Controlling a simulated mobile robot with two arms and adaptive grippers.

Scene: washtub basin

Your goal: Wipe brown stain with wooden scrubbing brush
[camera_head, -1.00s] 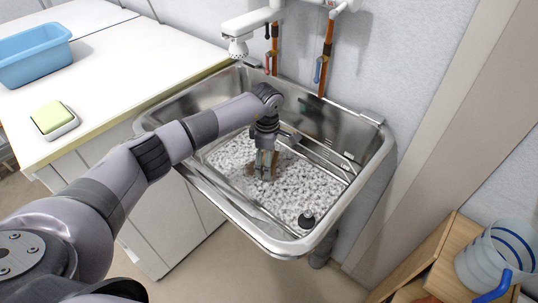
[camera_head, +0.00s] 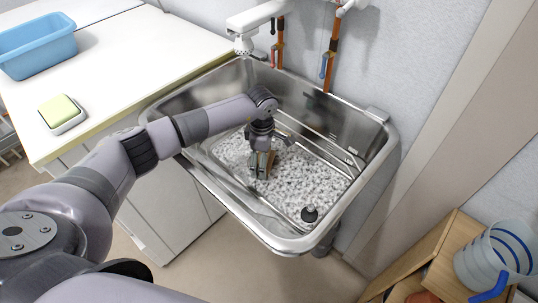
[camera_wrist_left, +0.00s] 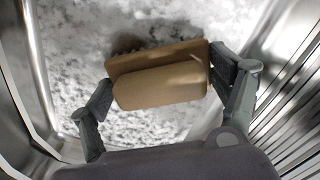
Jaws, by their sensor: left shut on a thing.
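The wooden scrubbing brush (camera_head: 264,160) is down at the white foam on the basin floor, towards its left part. My left gripper (camera_head: 261,165) is shut on it from above. In the left wrist view the brush's tan wooden block (camera_wrist_left: 160,88) sits between the two fingers of the left gripper (camera_wrist_left: 160,78), with dark bristles just showing along its far edge. I cannot make out the brown stain clearly; foam, brush and gripper cover much of the floor. My right gripper is not in view.
The steel basin (camera_head: 385,160) has raised walls around the arm. A black drain plug (camera_head: 310,213) stands at its near right. A tap (camera_head: 243,45) hangs over the back left. A soap dish with a green-yellow sponge (camera_head: 60,110) and a blue tub (camera_head: 37,45) are on the counter.

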